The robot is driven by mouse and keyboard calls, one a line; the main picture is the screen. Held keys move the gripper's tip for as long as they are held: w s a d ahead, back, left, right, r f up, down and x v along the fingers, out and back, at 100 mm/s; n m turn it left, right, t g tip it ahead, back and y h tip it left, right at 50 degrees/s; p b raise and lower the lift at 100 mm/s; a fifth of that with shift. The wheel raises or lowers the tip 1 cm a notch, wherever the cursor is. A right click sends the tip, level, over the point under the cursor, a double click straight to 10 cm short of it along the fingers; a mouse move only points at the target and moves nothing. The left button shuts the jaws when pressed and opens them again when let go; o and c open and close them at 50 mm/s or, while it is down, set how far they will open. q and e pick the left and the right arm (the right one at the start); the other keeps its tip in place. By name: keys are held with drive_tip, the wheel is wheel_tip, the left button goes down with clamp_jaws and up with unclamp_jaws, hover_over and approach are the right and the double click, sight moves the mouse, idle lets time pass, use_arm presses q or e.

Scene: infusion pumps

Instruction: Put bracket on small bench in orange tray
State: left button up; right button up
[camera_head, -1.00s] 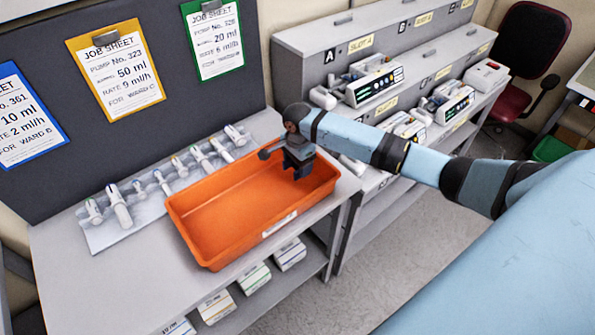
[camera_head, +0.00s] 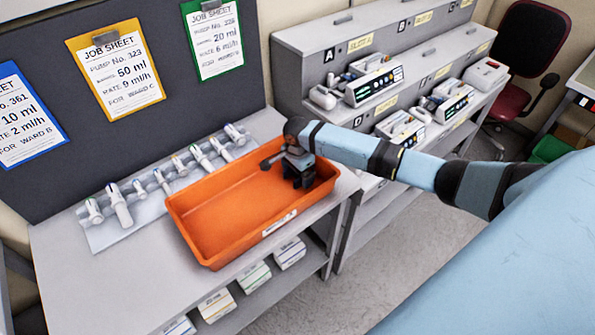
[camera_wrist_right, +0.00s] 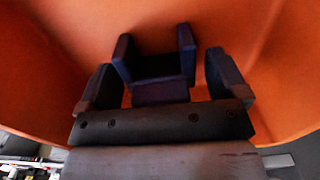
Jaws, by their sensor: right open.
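The orange tray (camera_head: 215,215) stands on the small bench (camera_head: 85,275). My right gripper (camera_head: 298,180) points down inside the tray's right end. In the right wrist view, a dark, U-shaped bracket (camera_wrist_right: 158,92) sits between the fingers of that gripper (camera_wrist_right: 163,82), with the tray's orange surface (camera_wrist_right: 60,30) behind it. The fingers are open, and a gap shows between each finger and the bracket. In the head view I cannot clearly tell the bracket from the dark gripper. My left gripper is not in view.
A grey rail with several white clamp-like parts (camera_head: 118,205) lies behind the tray. Job sheets (camera_head: 115,68) hang on the dark board. Small boxes (camera_head: 290,253) stand on the shelf below. A stepped rack with pumps (camera_head: 372,80) stands to the right. Most of the tray is empty.

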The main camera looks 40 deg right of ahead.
wheel_tip(320, 180, up, 12)
drive_tip(key=shift+r+b, duration=0.2)
drive_tip(key=shift+b, duration=0.2)
idle(0.6)
